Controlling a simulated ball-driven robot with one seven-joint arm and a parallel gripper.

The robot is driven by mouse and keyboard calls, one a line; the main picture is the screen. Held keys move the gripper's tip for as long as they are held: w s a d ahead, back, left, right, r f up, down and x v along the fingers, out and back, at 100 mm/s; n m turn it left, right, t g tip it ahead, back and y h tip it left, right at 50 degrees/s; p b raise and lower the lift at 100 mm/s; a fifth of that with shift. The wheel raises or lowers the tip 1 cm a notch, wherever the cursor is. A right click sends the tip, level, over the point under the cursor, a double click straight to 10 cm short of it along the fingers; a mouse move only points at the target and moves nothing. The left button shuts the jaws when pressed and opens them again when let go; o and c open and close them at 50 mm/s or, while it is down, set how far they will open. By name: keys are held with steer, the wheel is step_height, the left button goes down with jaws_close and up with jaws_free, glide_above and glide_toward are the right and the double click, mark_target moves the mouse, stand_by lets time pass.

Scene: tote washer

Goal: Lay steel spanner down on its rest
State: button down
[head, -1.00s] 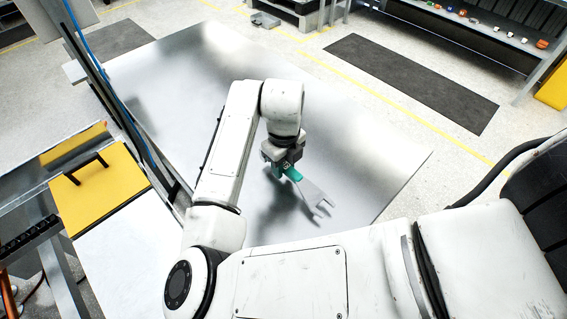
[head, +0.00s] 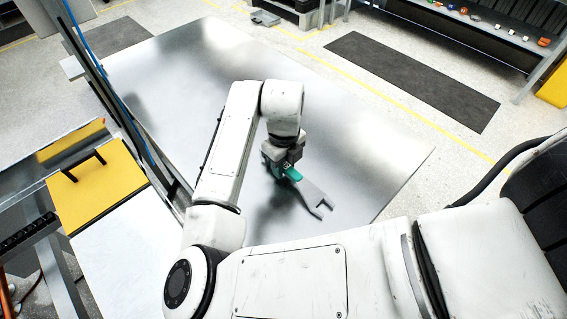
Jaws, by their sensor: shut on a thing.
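A flat grey steel spanner (head: 314,198) with an open forked end shows in the head view, below and right of my gripper. My gripper (head: 284,171) has green fingers and is shut on the spanner's near end. The forked end points down and right in the picture. The spanner is over a large shiny metal sheet or table top (head: 370,140); I cannot tell how high above it. I cannot make out the spanner's rest in this view.
A yellow panel with a black handle (head: 90,187) is at the left, beside a dark upright with a blue hose (head: 120,110). A shelf with small coloured items (head: 480,22) is at the top right. A dark floor mat (head: 412,80) lies beyond the metal sheet, which looks clear.

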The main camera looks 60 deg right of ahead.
steer(key=shift+f+b, duration=0.3)
steer(key=c, duration=0.7)
jaws_free()
steer(key=shift+o, duration=0.2)
steer(key=o, duration=0.5)
steer(key=shift+r, duration=0.1)
